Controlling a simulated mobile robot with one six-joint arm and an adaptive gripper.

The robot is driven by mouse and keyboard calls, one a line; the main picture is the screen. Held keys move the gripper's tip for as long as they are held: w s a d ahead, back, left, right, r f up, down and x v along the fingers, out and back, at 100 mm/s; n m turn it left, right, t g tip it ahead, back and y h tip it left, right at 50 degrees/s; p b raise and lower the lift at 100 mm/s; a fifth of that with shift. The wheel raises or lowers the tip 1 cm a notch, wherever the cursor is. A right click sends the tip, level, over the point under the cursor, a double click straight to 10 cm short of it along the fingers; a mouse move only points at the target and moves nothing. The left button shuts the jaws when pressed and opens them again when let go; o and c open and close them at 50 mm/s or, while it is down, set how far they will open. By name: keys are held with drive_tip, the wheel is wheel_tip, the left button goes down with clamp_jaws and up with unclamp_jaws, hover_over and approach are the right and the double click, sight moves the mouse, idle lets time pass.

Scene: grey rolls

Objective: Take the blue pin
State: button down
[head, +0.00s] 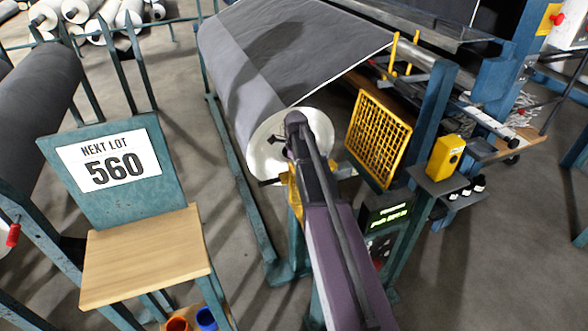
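A blue round piece (205,319), the only small bright blue thing I make out, sits at the bottom edge of the head view. It is partly cut off, and I cannot tell for sure that it is the pin. My gripper (290,152) is small and partly hidden there, far from the blue piece.
A sign reading "NEXT LOT 560" (108,160) stands behind the tabletop. A yellow mesh guard (378,138), a yellow box (446,157) and a lit display (386,212) are right of my arm. Teal frames surround the roll. The floor at lower right is clear.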

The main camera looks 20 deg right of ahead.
drive_tip(key=shift+r, duration=0.15)
wheel_tip(320, 180, up, 10)
drive_tip(key=p, duration=1)
idle(0.9)
